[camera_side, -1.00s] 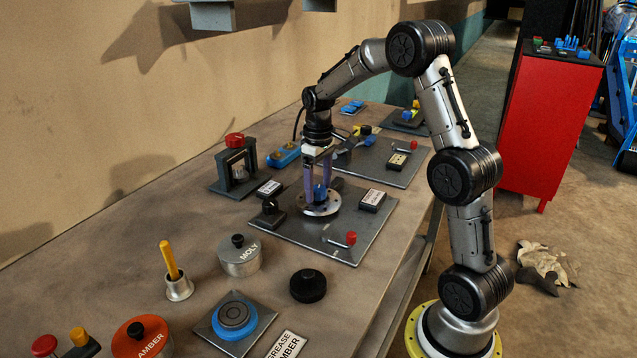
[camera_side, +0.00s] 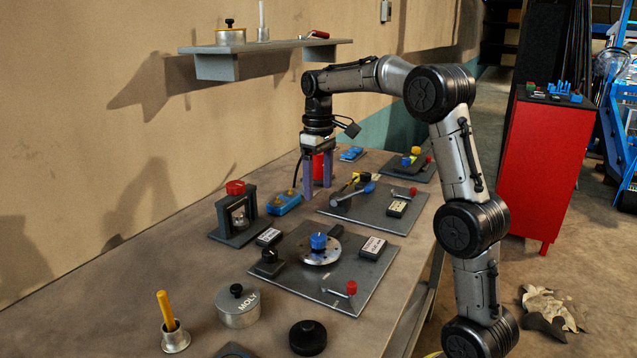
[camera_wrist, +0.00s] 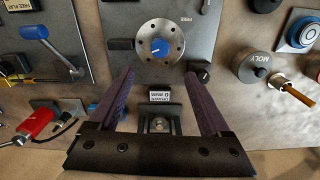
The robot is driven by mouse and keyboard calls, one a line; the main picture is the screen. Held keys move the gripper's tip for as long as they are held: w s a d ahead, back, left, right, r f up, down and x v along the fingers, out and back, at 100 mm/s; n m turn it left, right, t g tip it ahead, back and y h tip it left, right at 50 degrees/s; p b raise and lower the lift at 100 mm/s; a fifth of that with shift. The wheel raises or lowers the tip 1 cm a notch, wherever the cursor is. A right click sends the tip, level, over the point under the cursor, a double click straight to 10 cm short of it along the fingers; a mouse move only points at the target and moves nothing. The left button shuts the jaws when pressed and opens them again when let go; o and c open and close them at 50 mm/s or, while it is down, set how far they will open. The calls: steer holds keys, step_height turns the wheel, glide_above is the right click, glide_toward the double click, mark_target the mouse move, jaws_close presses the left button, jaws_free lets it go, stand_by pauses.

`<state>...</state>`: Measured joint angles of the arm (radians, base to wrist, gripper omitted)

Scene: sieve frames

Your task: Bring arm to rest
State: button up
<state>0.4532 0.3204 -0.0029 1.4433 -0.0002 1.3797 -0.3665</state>
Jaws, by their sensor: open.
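My gripper (camera_side: 317,185) is raised above the back of the bench in the side view, with its two purple fingers pointing down. The fingers are apart and nothing is between them. A red object shows just behind the fingers. In the wrist view my gripper (camera_wrist: 160,95) is open, its fingers on either side of a small label. The disc with the blue knob (camera_side: 319,241) sits on the front metal plate (camera_side: 352,282), apart from my gripper. The blue knob also shows in the wrist view (camera_wrist: 160,46).
A wall shelf (camera_side: 268,45) holding a pot is behind the arm. A black clamp frame with a red knob (camera_side: 236,188) and a blue box (camera_side: 284,202) stand near my gripper. A second plate with a blue-handled lever (camera_side: 352,196) is to the right. A MOLY pot (camera_side: 238,306) is in front.

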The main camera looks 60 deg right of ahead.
stand_by(0.4)
steer(key=s+a+r+n+t, duration=0.1)
steer(key=s+a+r+t, duration=0.1)
steer(key=s+a+r, duration=0.4)
steer(key=s+a+r+n+t, duration=0.1)
steer(key=s+a+r, duration=0.1)
steer(key=s+a, duration=0.45)
steer(key=s+a+f+m+t, duration=0.1)
steer(key=s+a+f+t, duration=0.1)
steer(key=s+a+f, duration=0.4)
steer(key=s+f, duration=0.4)
steer(key=shift+a+f+t, duration=0.15)
steer(key=shift+a+t, duration=0.1)
steer(key=shift+t, duration=0.05)
